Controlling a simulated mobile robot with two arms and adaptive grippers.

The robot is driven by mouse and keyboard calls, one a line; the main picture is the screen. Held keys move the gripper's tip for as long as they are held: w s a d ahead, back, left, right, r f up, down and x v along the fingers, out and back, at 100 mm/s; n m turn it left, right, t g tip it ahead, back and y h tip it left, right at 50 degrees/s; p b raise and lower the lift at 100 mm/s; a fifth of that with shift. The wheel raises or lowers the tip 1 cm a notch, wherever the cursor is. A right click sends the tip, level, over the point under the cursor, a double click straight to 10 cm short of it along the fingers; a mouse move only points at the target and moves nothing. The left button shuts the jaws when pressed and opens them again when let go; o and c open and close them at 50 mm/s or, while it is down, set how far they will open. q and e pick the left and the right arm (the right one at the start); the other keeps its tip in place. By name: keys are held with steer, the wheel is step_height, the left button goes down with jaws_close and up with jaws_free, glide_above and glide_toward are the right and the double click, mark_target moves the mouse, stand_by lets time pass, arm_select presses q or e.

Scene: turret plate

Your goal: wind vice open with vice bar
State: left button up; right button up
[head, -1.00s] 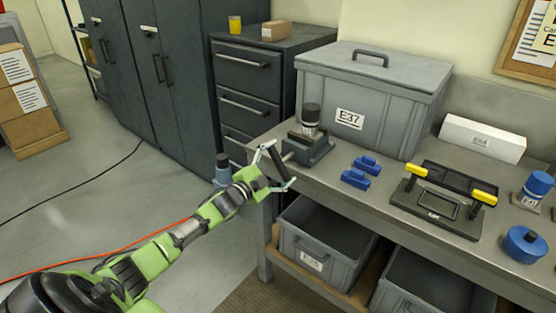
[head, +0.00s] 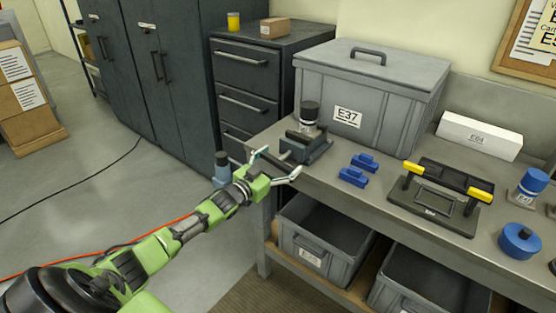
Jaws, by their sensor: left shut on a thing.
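The grey vice (head: 312,150) stands at the left end of the workbench. A dark-topped cylinder with a pale label (head: 309,116) stands upright at its jaws; I cannot tell whether it is clamped. My left gripper (head: 277,163) is at the front of the vice, its two fingers spread to either side of the vice's screw end. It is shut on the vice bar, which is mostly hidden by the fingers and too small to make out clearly. My right gripper is out of view.
Two blue blocks (head: 354,176) lie right of the vice. A grey lidded crate marked E37 (head: 400,85) stands behind. A black tray with yellow grips (head: 433,211) is farther right. Open grey bins (head: 312,262) sit below the bench. A dark drawer cabinet (head: 245,95) stands behind left.

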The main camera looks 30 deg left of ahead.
arm_select(q)
steer(key=shift+w+r+n, duration=0.1)
steer(key=shift+r+n, duration=0.2)
steer(key=shift+n, duration=0.1)
steer(key=o, duration=1)
steer(key=shift+o, duration=0.2)
steer(key=shift+w+f, duration=0.1)
steer(key=shift+f, duration=0.25)
steer(key=s, duration=1.2)
steer(key=shift+a+r, duration=0.2)
steer(key=shift+a, duration=0.25)
